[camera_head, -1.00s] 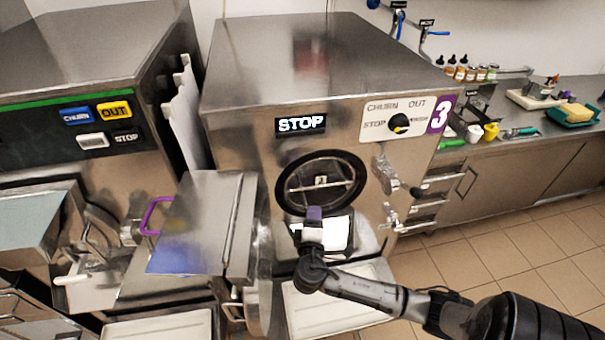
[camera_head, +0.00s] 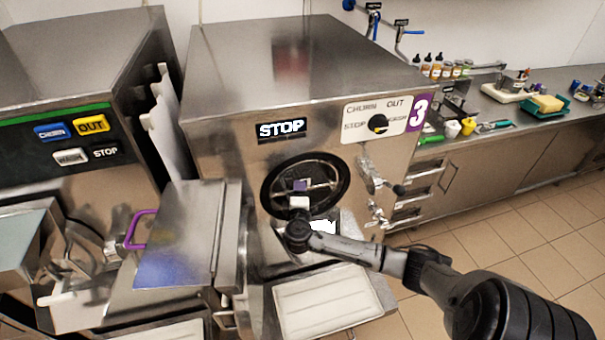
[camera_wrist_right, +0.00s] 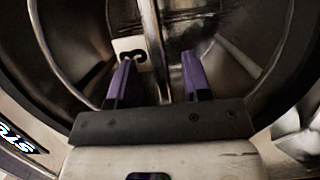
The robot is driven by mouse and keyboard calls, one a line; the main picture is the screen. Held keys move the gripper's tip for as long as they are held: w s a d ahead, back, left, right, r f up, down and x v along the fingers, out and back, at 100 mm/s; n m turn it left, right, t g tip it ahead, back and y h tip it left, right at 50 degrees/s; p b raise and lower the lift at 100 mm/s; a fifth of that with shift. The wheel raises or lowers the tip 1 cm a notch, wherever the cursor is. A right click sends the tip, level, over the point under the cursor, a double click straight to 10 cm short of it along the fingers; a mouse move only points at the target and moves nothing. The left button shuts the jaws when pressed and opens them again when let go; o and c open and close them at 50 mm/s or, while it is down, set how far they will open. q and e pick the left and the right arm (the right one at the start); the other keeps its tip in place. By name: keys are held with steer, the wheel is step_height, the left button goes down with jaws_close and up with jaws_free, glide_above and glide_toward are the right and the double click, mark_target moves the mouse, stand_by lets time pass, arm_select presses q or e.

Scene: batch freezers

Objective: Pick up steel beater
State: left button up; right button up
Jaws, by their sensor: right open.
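The steel beater (camera_head: 326,185) shows as a metal bar across the round dark opening of the machine marked 3. My left gripper is out of view.
A white tray (camera_head: 330,300) lies below. A tap handle (camera_head: 372,178) sticks out on the right. The tiled floor (camera_head: 480,240) at right is clear.

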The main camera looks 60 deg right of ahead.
steer(key=shift+w+d, duration=0.25)
steer(key=shift+d, duration=0.25)
jaws_close()
